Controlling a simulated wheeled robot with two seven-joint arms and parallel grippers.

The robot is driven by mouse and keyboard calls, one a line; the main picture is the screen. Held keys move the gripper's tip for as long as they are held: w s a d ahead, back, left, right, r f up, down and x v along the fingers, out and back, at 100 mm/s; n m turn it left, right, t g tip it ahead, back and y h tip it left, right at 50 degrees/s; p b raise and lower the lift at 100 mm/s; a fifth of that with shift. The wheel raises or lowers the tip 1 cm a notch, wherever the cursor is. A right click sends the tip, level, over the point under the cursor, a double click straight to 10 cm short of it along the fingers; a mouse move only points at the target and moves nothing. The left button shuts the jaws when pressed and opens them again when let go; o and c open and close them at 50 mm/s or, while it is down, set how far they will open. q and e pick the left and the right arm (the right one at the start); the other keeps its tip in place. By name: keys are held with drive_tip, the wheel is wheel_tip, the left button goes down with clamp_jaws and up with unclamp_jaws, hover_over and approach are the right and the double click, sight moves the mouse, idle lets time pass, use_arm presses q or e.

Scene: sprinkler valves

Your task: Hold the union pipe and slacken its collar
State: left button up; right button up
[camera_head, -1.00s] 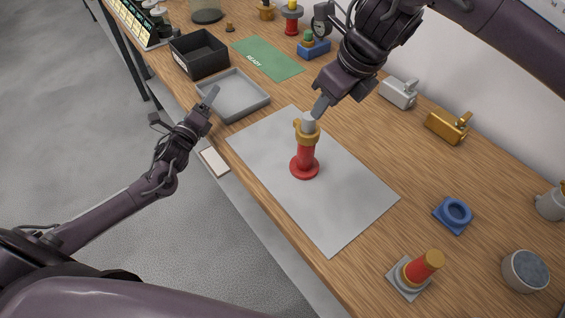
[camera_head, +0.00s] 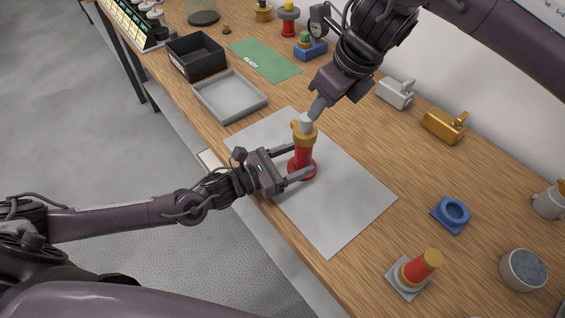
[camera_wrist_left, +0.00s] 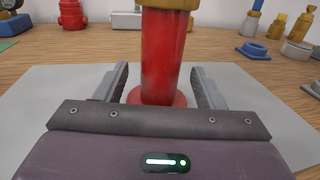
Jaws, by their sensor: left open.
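The union pipe (camera_head: 301,158) is red with a round foot and stands upright on the grey mat (camera_head: 338,205). A brass collar (camera_head: 303,133) sits around its upper part, with a grey top end above it. My left gripper (camera_head: 304,163) is open, its fingers on either side of the lower red pipe. In the left wrist view the pipe (camera_wrist_left: 160,60) stands between the two fingers (camera_wrist_left: 160,88), with gaps at both sides. My right gripper (camera_head: 316,108) is at the grey top end, above the collar; its finger opening is hidden from this angle.
A grey tray (camera_head: 231,114) and a black bin (camera_head: 170,57) lie to the left, by a green READY mat (camera_head: 264,59). A red and brass fitting (camera_head: 419,267) stands at the front right, near a blue ring block (camera_head: 451,214). The mat's right part is clear.

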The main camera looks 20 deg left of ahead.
sight(309, 154)
use_arm(q)
drive_tip(key=shift+x, duration=2)
drive_tip(key=shift+c, duration=0.4)
clamp_jaws()
drive_tip(key=c, duration=0.6)
unclamp_jaws()
drive_tip(key=c, duration=0.5)
drive_tip(key=shift+o, duration=0.2)
use_arm(e)
drive_tip(key=shift+o, duration=0.2)
